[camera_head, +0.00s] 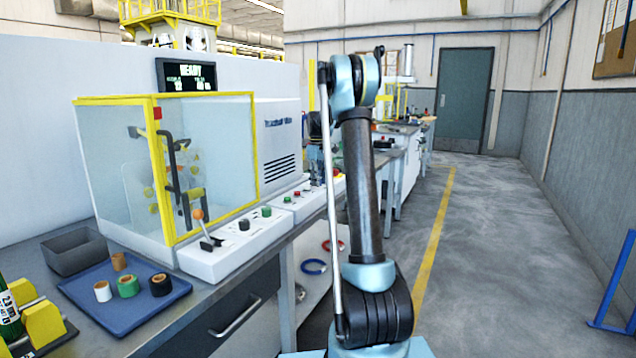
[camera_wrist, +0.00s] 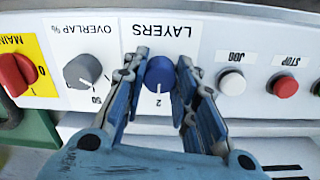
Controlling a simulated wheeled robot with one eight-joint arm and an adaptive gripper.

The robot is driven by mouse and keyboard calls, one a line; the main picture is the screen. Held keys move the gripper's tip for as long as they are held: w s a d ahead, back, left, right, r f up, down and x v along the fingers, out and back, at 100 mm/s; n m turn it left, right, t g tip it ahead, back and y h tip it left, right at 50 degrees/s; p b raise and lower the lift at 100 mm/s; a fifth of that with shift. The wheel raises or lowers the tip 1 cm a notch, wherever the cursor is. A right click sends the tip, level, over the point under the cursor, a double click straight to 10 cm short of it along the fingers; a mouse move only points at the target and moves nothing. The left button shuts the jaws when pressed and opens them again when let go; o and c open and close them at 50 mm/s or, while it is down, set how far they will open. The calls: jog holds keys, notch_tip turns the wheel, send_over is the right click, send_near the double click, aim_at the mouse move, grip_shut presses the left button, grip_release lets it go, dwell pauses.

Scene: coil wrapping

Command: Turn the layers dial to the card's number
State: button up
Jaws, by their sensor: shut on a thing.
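The layers dial (camera_wrist: 160,73) is a round blue knob on the white control panel, under the label "LAYERS", which appears upside down in the wrist view. A "2" shows beside the knob's near side; other marks are hidden. My gripper (camera_wrist: 160,66) has one finger on each side of the knob and is shut on it. In the head view my gripper (camera_head: 318,140) is small, at the panel behind my arm. I cannot make out the card with the number in either view.
A grey overlap knob (camera_wrist: 82,71) and a red main switch (camera_wrist: 17,74) sit left of the dial in the wrist view. A white jog button (camera_wrist: 232,82) and a red stop button (camera_wrist: 285,86) sit right. A blue tray (camera_head: 85,292) holds several rolls.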

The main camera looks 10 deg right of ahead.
dwell(0.4)
jog(key=o, duration=1.1)
jog(key=shift+r, duration=0.1)
notch_tip(320, 180, up, 12)
jog(key=shift+s+a+f, duration=0.1)
jog(key=shift+f, duration=0.05)
